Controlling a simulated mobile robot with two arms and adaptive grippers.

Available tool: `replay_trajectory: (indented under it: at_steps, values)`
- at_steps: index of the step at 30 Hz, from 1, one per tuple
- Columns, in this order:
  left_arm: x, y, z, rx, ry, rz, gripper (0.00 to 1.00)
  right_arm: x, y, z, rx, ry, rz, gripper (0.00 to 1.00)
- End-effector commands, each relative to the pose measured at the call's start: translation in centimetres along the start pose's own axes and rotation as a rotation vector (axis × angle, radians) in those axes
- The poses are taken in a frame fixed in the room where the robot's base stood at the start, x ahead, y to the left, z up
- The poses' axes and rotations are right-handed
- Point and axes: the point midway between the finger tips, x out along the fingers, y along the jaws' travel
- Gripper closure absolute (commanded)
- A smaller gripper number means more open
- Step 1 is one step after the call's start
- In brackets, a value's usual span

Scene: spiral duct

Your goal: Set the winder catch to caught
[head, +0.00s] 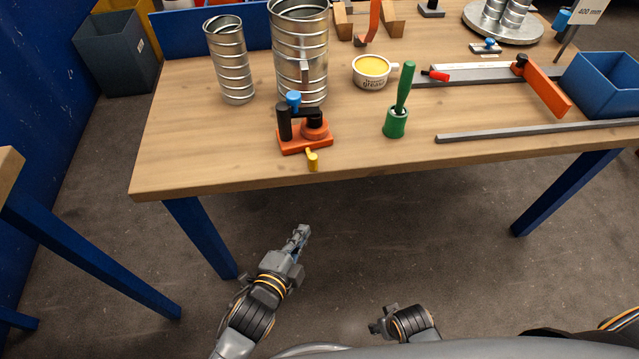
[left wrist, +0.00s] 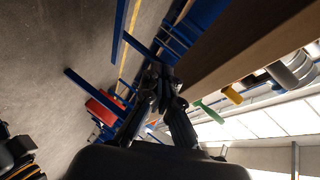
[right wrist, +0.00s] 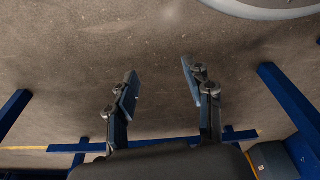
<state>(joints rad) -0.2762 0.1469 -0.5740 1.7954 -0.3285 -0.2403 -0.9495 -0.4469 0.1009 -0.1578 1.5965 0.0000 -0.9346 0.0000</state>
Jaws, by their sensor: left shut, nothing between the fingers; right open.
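An orange-based device with a black crank arm and blue knob, which looks like the winder (head: 304,138), stands near the front edge of the table. A yellow tab (head: 312,160), possibly its catch, sticks out at the front edge; its exact setting cannot be told. My left gripper (head: 300,234) is below and in front of the table, apart from the winder. In the left wrist view its fingers (left wrist: 166,84) are together and empty. My right gripper (head: 378,326) is low over the floor, farther from the table. In the right wrist view its fingers (right wrist: 160,80) are apart and empty.
The wooden table (head: 200,150) carries spiral ducts (head: 231,62), a grease tub (head: 371,72), a green-handled tool (head: 397,118), a long grey bar (head: 530,131) and a blue bin (head: 605,85). A blue table leg (head: 203,238) stands near my left gripper. The front left tabletop is clear.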

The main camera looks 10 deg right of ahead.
Motion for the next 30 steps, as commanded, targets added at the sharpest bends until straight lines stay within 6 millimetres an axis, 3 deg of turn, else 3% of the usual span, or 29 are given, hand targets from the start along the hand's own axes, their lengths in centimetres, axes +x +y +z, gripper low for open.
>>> replay_trajectory:
  at_steps: [3,9,14,23,30]
  values:
    - [-0.8,-4.3,-3.4,0.148,0.069,-0.135,1.00,-0.5,0.1,-1.3,0.003,0.017,0.002,0.48]
    - [-2.9,-9.2,-6.6,0.289,0.113,-0.272,1.00,-2.1,0.2,-2.4,0.005,0.028,0.004,0.48]
    - [-3.5,-10.4,-7.4,0.319,0.120,-0.303,1.00,-2.7,0.2,-2.6,0.006,0.031,0.004,0.48]
    - [-3.4,-10.5,-7.3,0.318,0.120,-0.303,1.00,-2.8,0.2,-2.7,0.006,0.031,0.004,0.48]
    - [-1.1,-11.2,-7.7,0.318,0.120,-0.307,1.00,-3.3,0.2,-3.0,0.006,0.036,0.004,0.48]
